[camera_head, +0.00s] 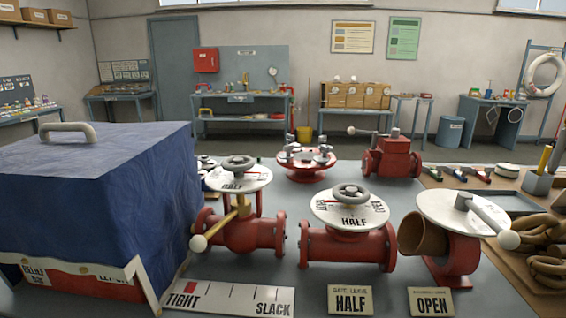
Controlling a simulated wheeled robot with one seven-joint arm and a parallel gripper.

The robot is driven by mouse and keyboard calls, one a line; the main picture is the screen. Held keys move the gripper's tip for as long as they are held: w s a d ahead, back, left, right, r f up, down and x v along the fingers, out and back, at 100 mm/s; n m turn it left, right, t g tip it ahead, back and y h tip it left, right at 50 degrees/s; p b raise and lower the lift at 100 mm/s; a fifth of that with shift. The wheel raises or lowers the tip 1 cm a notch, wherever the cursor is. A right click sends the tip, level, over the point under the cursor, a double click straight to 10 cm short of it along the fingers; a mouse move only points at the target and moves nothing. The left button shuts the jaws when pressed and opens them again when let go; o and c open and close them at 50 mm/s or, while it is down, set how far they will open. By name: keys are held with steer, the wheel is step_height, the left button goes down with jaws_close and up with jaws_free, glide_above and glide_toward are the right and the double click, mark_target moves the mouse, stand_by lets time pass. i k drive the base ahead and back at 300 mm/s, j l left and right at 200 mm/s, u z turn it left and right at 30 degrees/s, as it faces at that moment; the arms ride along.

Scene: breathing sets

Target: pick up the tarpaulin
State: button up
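The tarpaulin (95,180) is a dark blue, creased sheet at the left of the head view. It is draped over a box-shaped thing on the grey table, and a pale beige handle (68,131) stands up from its top. Below its front edge, part of a red and white box (95,280) with partly readable lettering shows, beside a pale angled strip at the corner. The rest of what lies under the tarpaulin is hidden. My gripper is not in view.
Red valves with white dials (352,212) stand close right of the tarpaulin. Label plates (350,300) line the table front (385,290). Coiled rope (548,240) and a pen holder (537,183) are at the right. Workbenches (240,115) stand along the back wall.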

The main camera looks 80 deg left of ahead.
mark_target(116, 200)
steer(key=u, duration=3.25)
steer(key=k+u, duration=0.15)
steer(key=u, duration=0.75)
